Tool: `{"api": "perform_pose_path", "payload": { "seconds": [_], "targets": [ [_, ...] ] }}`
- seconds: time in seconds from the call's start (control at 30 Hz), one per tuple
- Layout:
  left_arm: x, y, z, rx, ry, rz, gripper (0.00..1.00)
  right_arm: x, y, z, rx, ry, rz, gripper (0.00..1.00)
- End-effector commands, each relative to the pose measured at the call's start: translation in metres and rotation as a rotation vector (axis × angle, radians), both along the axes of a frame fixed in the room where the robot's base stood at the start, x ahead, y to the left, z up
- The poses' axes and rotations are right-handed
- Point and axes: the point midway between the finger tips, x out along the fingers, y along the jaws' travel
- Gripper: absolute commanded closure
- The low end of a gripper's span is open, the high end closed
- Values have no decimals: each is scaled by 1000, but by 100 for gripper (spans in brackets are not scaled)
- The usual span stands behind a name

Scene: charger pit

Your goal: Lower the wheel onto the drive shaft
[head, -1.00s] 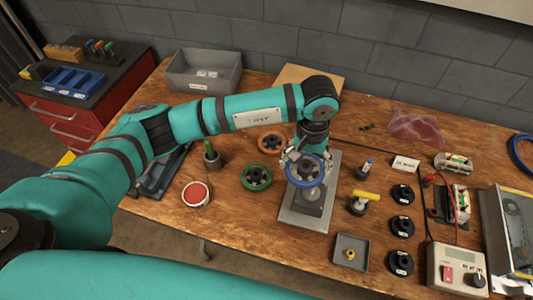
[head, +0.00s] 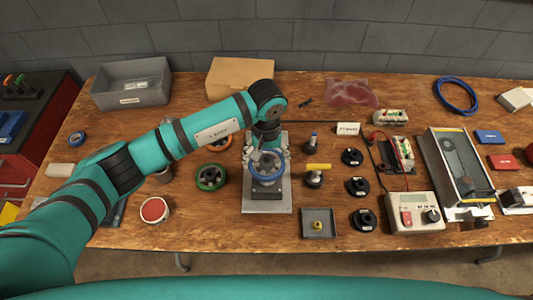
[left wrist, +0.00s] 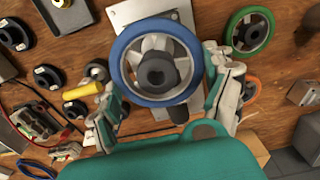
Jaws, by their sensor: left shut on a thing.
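My left gripper (head: 266,155) is shut on a wheel with a blue rim (head: 266,181) and holds it over a grey metal base plate (head: 266,204). In the left wrist view the two fingers (left wrist: 160,70) grip the wheel's blue rim (left wrist: 116,62) from opposite sides. Its grey spokes and dark hub show there, with the plate (left wrist: 150,12) behind. The drive shaft is hidden by the wheel and gripper. I cannot tell whether the hub touches the shaft. My right gripper is not in view.
A green wheel (head: 211,177) and an orange wheel (head: 213,142) lie left of the plate. A yellow-handled tool (head: 317,169), several black discs (head: 358,186) and a grey tray (head: 319,223) are to the right. A power box (head: 414,213) stands farther right. A grey bin (head: 131,84) is at the back left.

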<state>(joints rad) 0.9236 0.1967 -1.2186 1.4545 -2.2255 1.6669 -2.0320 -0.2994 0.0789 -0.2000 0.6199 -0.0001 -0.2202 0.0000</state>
Motion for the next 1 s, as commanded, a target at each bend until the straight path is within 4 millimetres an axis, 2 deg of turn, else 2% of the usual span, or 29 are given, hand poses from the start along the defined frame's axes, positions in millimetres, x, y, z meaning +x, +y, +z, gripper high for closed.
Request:
{"api": "perform_pose_path", "payload": {
  "seconds": [1.0],
  "targets": [
    [-1,0,0,-1,0,-1,55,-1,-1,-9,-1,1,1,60]
  ]
}}
